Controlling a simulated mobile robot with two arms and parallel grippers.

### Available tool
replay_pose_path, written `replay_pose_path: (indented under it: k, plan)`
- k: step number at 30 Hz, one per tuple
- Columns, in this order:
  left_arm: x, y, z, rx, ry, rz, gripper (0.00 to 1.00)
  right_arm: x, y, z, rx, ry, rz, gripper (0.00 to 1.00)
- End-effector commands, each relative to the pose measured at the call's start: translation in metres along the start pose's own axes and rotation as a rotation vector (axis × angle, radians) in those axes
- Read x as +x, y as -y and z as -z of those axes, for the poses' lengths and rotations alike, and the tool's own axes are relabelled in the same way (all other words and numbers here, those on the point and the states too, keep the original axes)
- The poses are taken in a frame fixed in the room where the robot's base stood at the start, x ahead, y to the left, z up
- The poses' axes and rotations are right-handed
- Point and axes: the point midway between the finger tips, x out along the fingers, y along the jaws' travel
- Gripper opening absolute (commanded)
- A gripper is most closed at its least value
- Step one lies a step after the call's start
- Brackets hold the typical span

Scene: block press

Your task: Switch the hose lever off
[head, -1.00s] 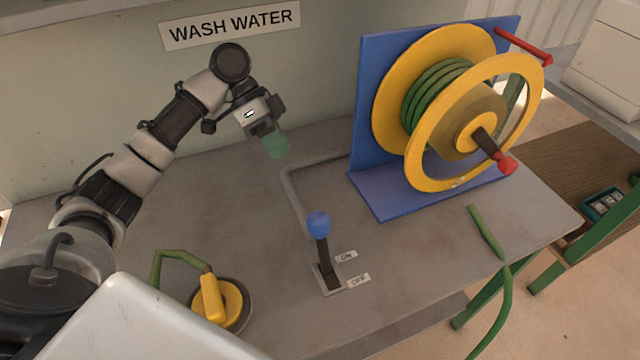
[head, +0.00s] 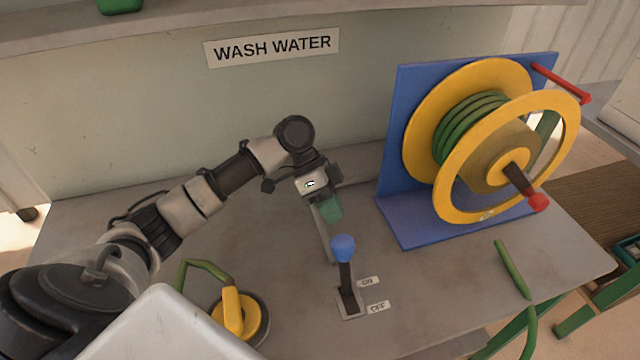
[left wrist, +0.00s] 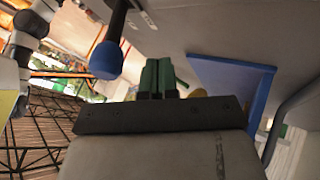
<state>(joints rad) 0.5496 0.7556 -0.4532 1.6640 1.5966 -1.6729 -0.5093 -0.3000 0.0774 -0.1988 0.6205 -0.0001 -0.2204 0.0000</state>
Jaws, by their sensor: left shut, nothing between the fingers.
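The hose lever (head: 345,276) stands on the grey bench, a dark stick with a blue ball knob (head: 343,248) on top. It rises from a slotted base plate with an ON label (head: 367,282) and an OFF label (head: 378,307) at its right. The stick leans toward the back, the ON side. My left gripper (head: 331,212) is just behind and above the knob, apart from it, with green fingertips shut and empty. In the left wrist view the shut fingers (left wrist: 158,78) show right of the blue knob (left wrist: 106,60). My right gripper is not in view.
A hose reel with a yellow wheel (head: 447,200) on a blue stand (head: 398,228) is at the right. A yellow nozzle fitting (head: 238,312) lies at the front left. A green hose piece (head: 512,268) hangs at the right front edge.

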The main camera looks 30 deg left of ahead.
Motion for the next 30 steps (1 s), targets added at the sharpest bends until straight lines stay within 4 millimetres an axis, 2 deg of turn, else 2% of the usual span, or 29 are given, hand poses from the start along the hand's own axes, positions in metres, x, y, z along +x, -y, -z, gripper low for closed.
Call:
replay_pose_path:
  k: [3, 9, 23, 30]
  plan:
    - [0.008, -0.018, 0.002, 0.003, 0.001, -0.001, 0.00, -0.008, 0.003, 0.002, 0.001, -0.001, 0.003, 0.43]
    - [0.015, -0.034, 0.003, 0.000, 0.000, 0.001, 0.00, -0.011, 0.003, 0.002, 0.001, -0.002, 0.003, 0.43]
    - [0.016, -0.038, 0.003, 0.000, 0.001, 0.003, 0.00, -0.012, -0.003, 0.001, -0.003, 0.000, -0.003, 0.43]
    - [0.013, -0.046, 0.008, 0.018, 0.022, 0.046, 0.00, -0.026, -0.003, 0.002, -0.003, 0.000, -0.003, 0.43]
